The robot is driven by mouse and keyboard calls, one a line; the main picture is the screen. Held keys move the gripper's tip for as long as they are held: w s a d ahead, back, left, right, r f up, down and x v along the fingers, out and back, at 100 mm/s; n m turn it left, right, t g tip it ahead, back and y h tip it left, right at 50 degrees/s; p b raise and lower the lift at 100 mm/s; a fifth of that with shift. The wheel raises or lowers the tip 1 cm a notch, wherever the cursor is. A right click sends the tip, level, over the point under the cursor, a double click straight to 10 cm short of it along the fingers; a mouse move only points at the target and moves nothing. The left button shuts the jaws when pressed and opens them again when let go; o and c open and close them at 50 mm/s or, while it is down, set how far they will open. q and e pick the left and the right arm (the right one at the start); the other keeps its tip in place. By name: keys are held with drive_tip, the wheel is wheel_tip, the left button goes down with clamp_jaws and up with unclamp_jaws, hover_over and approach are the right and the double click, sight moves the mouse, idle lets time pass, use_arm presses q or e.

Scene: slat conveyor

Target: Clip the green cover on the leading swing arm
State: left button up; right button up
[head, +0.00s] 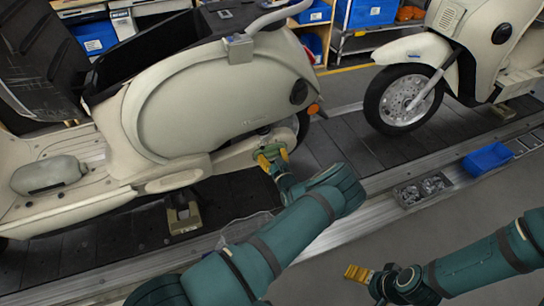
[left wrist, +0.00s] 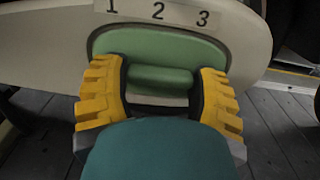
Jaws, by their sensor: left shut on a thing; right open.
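The green cover (left wrist: 160,48) is a rounded plate with a raised grip bar, in the left wrist view. It lies at the cream swing arm (left wrist: 45,65), just below a label with 1, 2, 3, and its lower edge is hidden. Whether it is fully seated I cannot tell. My left gripper (left wrist: 160,85) has its yellow fingers on both sides of the grip bar and is shut on it. In the head view my left gripper (head: 271,157) is at the rear swing arm (head: 232,157) of the left scooter, hiding the cover. My right gripper (head: 360,274) is open and empty, low right.
A second scooter (head: 405,93) stands to the right on the dark slat conveyor (head: 345,150). A metal rail (head: 460,175) runs along its near edge, carrying a blue bin (head: 488,159) and a tray of metal parts (head: 422,189). Shelves with blue bins stand behind.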

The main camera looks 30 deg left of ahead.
use_arm(q)
drive_tip(key=shift+w+a, duration=0.1)
idle(0.3)
drive_tip(key=o, duration=1.1)
drive_tip(key=shift+o, duration=0.2)
drive_tip(key=v, duration=1.2)
